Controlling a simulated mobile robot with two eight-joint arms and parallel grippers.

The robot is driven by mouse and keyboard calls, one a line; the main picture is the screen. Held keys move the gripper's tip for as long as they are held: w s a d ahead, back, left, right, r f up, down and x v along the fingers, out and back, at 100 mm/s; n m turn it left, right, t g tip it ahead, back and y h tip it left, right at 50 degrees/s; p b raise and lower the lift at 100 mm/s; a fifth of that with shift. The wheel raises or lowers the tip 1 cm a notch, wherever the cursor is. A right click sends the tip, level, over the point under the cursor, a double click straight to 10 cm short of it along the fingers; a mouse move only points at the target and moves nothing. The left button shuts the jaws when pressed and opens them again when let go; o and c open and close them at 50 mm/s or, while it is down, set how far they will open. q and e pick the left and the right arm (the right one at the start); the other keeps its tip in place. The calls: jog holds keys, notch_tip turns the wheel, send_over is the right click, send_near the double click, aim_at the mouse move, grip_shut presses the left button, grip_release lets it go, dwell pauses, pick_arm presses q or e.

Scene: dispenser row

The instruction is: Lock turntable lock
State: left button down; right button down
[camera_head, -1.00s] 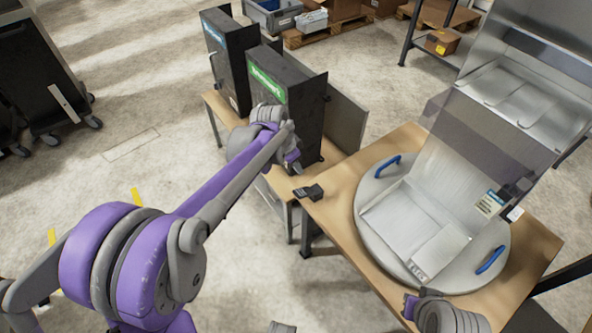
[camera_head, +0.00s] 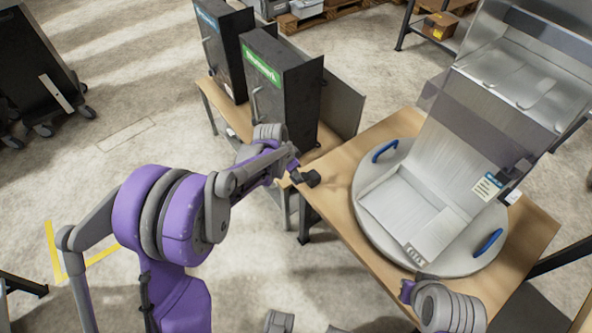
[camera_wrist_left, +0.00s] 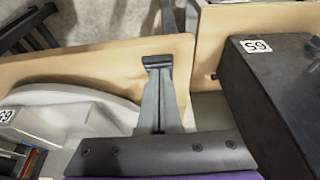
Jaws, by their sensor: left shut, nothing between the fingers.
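The turntable lock (camera_head: 308,178) is a small black piece at the left edge of the wooden table, beside the round grey turntable (camera_head: 367,213). My left gripper (camera_head: 295,168) is shut and empty, with its tip right at the lock. The turntable carries a metal tray with a clear panel and has two blue handles (camera_head: 384,151). Part of my right wrist (camera_head: 445,305) shows at bottom right; its fingers are not discernible.
Two dark dispensers stand on a separate wooden table to the left; the nearer one (camera_head: 290,97) has a green label and is close to my left wrist. A narrow gap separates the tables. Open floor lies at the left.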

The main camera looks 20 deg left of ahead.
pick_arm(q)
jog(key=shift+s+a+f+b, duration=0.15)
jog(key=shift+s+f+b, duration=0.05)
jog(key=shift+b, duration=0.15)
jog(key=shift+s+a+f+t+h+b, duration=0.15)
jog(key=shift+t+h+b, duration=0.15)
jog(key=shift+t, duration=0.2)
jog(key=f+t+h+b, duration=0.1)
jog(key=s+a+f+t+h+b, duration=0.1)
jog(key=b, duration=0.1)
jog(key=shift+s+f, duration=0.1)
jog(key=shift+f, duration=0.15)
jog(key=shift+r, duration=0.2)
jog(key=shift+r+p, duration=0.3)
jog(key=shift+r, duration=0.35)
